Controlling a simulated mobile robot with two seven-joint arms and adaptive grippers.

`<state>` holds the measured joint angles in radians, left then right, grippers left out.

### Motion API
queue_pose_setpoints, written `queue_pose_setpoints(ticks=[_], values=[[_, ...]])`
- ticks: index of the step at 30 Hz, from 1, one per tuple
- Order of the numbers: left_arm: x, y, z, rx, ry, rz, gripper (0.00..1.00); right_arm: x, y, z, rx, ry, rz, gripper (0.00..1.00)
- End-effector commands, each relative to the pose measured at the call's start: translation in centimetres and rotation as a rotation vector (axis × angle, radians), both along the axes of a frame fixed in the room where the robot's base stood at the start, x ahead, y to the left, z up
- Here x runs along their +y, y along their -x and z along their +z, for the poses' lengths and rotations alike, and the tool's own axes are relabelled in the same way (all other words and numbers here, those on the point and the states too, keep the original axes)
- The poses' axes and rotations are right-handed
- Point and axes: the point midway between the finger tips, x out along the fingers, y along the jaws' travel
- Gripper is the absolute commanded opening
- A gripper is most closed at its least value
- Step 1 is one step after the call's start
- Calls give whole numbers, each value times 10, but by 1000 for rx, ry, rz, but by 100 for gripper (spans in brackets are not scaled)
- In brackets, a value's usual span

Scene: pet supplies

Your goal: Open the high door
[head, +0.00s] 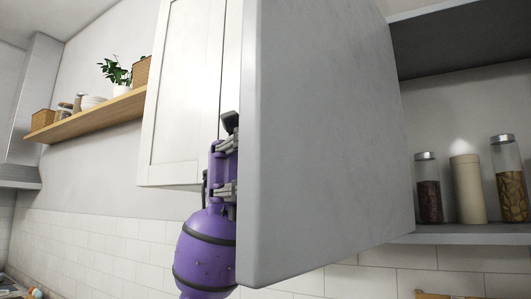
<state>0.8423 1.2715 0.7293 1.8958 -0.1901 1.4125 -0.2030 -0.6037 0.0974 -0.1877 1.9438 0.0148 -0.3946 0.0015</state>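The high cabinet door (325,135) stands swung open towards me, with its plain grey-white inner face showing. Its free edge is near the middle of the view, and its far side meets the open cabinet (460,235). My purple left gripper (230,166) is upright on the left, outer side of the door, close to the free edge. Its dark and grey finger parts are partly hidden behind the door, so I cannot tell whether they touch it or how far apart they are. The door's handle does not show. My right gripper is not in view.
Inside the open cabinet stand a dark-filled jar (428,188), a cream canister (467,188) and another filled jar (510,178). A shut white cabinet door (180,90) is behind my gripper. A wooden shelf (90,116) with a plant and baskets is at the left.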

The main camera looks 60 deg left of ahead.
Motion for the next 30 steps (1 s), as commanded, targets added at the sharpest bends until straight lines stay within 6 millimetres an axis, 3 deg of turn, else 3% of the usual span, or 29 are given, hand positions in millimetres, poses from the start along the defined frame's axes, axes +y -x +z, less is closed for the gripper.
queue_pose_setpoints(ticks=[13,17,30], values=[[1,-4,1,3,5,7,0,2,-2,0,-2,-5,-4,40],[1,-3,1,3,4,6,18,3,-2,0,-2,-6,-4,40],[8,-4,1,2,4,3,18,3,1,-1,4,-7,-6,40]])
